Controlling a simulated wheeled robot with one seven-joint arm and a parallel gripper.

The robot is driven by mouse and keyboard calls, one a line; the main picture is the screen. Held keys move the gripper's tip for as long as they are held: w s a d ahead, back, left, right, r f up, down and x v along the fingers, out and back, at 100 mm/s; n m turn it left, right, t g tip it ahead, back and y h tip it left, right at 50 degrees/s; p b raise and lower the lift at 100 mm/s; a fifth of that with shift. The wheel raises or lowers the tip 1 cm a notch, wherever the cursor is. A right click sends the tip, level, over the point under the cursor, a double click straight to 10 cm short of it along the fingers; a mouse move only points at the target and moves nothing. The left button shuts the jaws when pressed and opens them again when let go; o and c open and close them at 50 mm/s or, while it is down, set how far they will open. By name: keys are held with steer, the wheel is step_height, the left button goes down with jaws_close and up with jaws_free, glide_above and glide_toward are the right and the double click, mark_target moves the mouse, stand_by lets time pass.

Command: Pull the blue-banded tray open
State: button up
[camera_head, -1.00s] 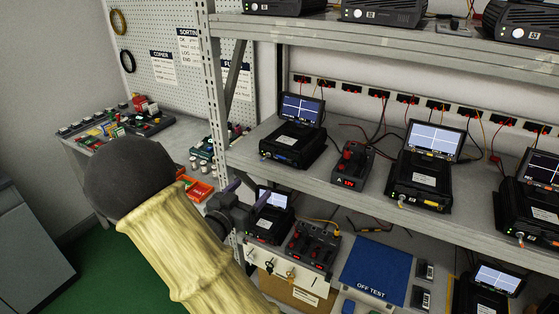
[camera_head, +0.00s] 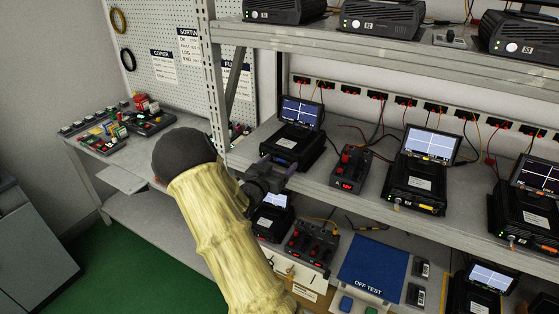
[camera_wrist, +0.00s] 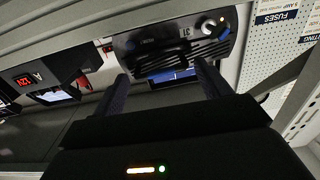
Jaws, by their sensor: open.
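The blue-banded tray (camera_head: 283,161) is the low front part of the leftmost black unit (camera_head: 297,143) on the middle shelf, which has a lit screen on top. It looks closed, though my gripper hides part of its front. My gripper (camera_head: 287,171) is open and empty, just in front of and below this tray at the shelf edge. In the wrist view, which is upside down, the unit's knobbed front (camera_wrist: 180,42) with blue at its sides lies ahead of my two fingers (camera_wrist: 166,78). I cannot tell whether they touch it.
The middle shelf's front edge (camera_head: 330,190) runs close to my gripper, and the rack post (camera_head: 217,100) stands to its left. A small red-lit meter (camera_head: 348,172) and a yellow-banded unit (camera_head: 420,180) stand to the right. More gear sits on the lower shelf below.

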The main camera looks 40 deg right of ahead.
steer(key=shift+w+d, duration=0.2)
steer(key=shift+d, duration=0.2)
steer(key=c, duration=1.1)
steer(key=shift+s, duration=0.1)
